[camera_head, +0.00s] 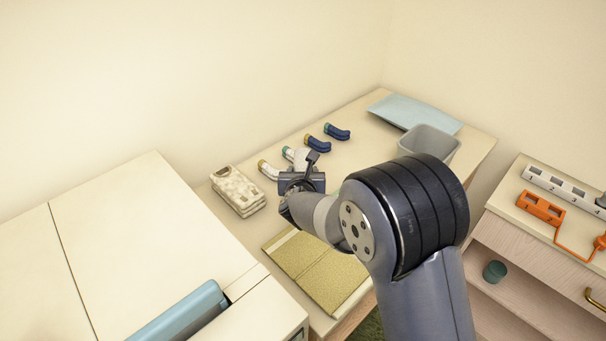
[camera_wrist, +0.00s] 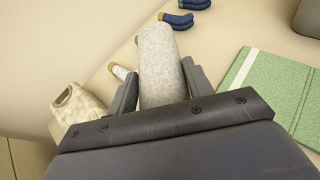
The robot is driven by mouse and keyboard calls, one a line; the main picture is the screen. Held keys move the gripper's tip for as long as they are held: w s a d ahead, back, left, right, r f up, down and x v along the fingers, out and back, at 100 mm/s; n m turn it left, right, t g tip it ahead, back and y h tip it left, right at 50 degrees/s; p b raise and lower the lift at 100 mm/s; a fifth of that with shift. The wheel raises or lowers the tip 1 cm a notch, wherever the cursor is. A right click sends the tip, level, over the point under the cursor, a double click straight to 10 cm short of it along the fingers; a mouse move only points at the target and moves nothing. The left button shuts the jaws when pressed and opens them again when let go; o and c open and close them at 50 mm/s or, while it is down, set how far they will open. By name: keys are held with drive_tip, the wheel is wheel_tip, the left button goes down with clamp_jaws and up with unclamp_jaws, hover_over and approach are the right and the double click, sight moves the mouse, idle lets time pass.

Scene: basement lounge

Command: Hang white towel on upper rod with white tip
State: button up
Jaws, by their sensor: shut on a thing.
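My gripper (camera_head: 302,182) is shut on a pale grey-white, speckled soft roll (camera_wrist: 163,65). The two fingers press its sides in the wrist view, and its rounded end points away from me. In the head view, a small white part of the roll (camera_head: 304,158) shows beyond my gripper, above the table. I cannot tell whether this roll is the white towel. A cream mottled folded cloth (camera_head: 237,191) lies left of my gripper; it also shows in the wrist view (camera_wrist: 78,108). No rod with a white tip shows in either view.
Several small socks lie along the wall: a white one with a yellow cuff (camera_head: 268,170) and dark blue ones (camera_head: 337,132). A green-yellow book (camera_head: 315,270), a grey bin (camera_head: 430,141) and a light blue sheet (camera_head: 413,112) are on the table (camera_head: 375,150). A shelf unit stands right.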

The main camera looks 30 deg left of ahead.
drive_tip(key=shift+f, duration=0.4)
drive_tip(key=o, duration=1.3)
drive_tip(key=shift+o, duration=0.2)
